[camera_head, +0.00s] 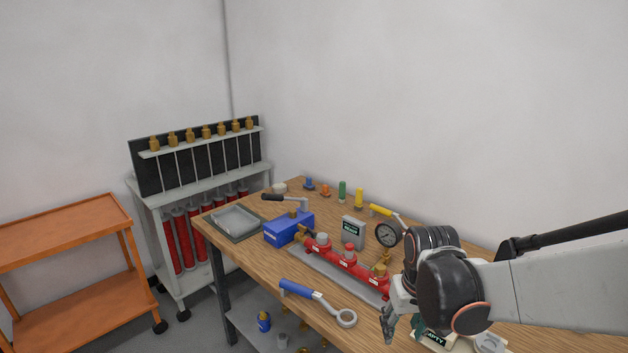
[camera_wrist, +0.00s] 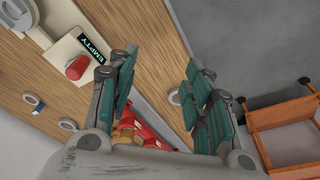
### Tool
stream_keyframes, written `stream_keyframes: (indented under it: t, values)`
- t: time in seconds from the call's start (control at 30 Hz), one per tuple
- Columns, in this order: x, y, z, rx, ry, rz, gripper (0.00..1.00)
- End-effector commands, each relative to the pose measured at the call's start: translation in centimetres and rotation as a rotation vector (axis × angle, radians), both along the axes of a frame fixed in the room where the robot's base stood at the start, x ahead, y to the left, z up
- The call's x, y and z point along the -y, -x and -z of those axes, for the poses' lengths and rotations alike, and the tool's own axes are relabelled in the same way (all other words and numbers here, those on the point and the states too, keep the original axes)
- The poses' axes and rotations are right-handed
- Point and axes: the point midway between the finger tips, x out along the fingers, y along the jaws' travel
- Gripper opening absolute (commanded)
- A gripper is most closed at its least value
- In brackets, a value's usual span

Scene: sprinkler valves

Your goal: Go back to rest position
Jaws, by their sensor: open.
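My gripper (camera_head: 400,324) is at the lower right in the head view, over the front part of the wooden workbench (camera_head: 262,285). In the wrist view its two green-padded fingers (camera_wrist: 160,88) are spread apart with nothing between them. The red valve manifold (camera_head: 347,264) lies on its grey base behind and left of my gripper, and my arm hides its right end. Part of the manifold also shows between the fingers in the wrist view (camera_wrist: 142,132). A blue-handled ring wrench (camera_head: 302,290) lies on the bench left of my gripper.
A plate labelled EMPTY (camera_wrist: 66,47) with a red knob is close beside one finger. A blue box (camera_head: 289,230), a grey tray (camera_head: 235,220), a round gauge (camera_head: 387,235) and small coloured parts occupy the bench. An orange cart (camera_head: 66,225) and a rack (camera_head: 200,165) stand left.

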Motion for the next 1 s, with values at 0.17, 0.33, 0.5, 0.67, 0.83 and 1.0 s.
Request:
stream_keyframes:
  t: [0.17,0.33,0.5,0.67,0.83,1.0]
  values:
    - [0.2,2.6,-3.6,0.085,-0.004,0.013,0.46]
    - [0.4,5.2,-6.2,0.166,-0.007,0.024,0.46]
    - [0.6,7.8,-8.1,0.247,-0.011,0.034,0.46]
    - [0.7,10.2,-9.3,0.322,-0.014,0.044,0.46]
    - [0.9,12.3,-9.9,0.392,-0.018,0.054,0.46]
    - [0.9,13.4,-10.2,0.432,-0.021,0.059,0.46]
